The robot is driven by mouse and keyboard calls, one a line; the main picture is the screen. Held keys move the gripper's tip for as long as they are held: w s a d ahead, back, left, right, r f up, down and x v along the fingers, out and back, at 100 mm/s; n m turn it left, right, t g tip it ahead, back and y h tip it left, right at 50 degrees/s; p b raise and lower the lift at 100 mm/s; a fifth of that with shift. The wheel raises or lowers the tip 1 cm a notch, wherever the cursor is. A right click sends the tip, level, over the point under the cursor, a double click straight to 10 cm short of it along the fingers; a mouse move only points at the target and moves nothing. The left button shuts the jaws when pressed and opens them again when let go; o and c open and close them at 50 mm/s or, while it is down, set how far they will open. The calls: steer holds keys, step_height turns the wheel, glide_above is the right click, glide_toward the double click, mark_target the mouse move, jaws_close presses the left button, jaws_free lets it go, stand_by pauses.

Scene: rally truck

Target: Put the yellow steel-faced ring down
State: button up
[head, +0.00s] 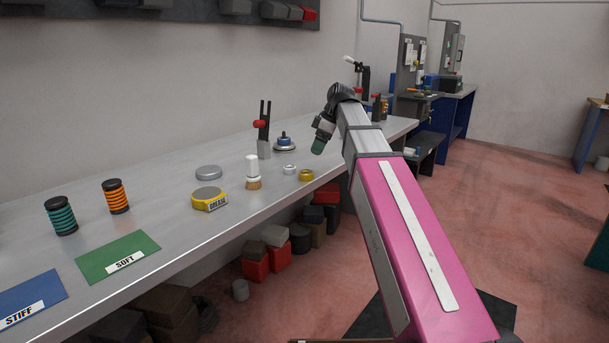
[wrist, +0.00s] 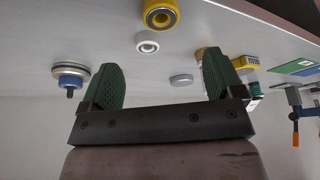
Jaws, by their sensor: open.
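The yellow steel-faced ring (head: 305,175) lies flat on the grey workbench (head: 226,231), near its front edge. It also shows at the top of the wrist view (wrist: 160,15), with a dark centre. My gripper (head: 318,147) is above the bench, apart from the ring, with green fingers. In the wrist view the fingers of my gripper (wrist: 163,80) are spread wide with nothing between them. In the head view, the far finger is mostly hidden.
A small white ring (head: 289,170) lies beside the yellow one. A white-topped brush or bottle (head: 252,172), a yellow grease tin (head: 209,199), a grey lid (head: 208,172) and a blue-topped piece (head: 284,143) stand nearby. An upright clamp (head: 264,130) rises behind. The front-left bench holds coloured mats (head: 118,256).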

mark_target(307, 170)
steer(key=shift+x, duration=5.4)
steer(key=shift+s+d, duration=0.1)
steer(key=c, duration=1.1)
steer(key=shift+r, duration=0.1)
